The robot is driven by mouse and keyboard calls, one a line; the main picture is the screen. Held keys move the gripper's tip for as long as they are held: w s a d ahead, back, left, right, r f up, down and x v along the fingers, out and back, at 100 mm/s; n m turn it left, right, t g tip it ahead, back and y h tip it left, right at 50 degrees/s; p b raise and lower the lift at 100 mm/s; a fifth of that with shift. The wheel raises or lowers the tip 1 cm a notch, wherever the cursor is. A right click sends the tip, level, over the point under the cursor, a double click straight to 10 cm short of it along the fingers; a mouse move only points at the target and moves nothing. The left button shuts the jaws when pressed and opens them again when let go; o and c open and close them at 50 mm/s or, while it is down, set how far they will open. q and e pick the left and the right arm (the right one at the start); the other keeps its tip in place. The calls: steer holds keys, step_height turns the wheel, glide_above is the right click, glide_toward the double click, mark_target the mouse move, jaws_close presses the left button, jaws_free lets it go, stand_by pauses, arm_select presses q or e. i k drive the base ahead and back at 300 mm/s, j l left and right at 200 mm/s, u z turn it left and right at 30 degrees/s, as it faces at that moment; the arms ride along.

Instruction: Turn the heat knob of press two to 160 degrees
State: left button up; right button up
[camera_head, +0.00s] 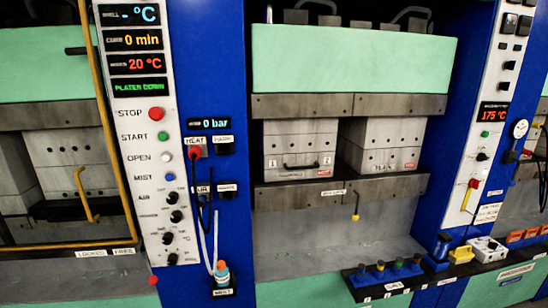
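A tall white control panel (136,130) on the left has displays reading "- °C", "0 min" and "20 °C", with "PLATEN DOWN" below. Small black knobs (176,216) with tiny dial marks sit low on it; two more are below, an upper one (166,239) and a lower one (172,259). Their labels are too small to read fully. A second white panel (489,110) on the right has a display (492,114) reading 175 °C and a black knob (482,156). I cannot tell which panel belongs to press two. Neither gripper is in view.
The middle press (345,150) holds two grey mould blocks between its platens. A "HEAT" socket with a red plug (195,152) and hanging cables is beside the left panel. A yellow bar frame (100,110) crosses the left press. A black rack (385,276) of coloured-topped items stands at front.

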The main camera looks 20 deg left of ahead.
mark_target(167, 239)
steer(key=i+j+u, duration=0.1)
steer(key=u, duration=1.45)
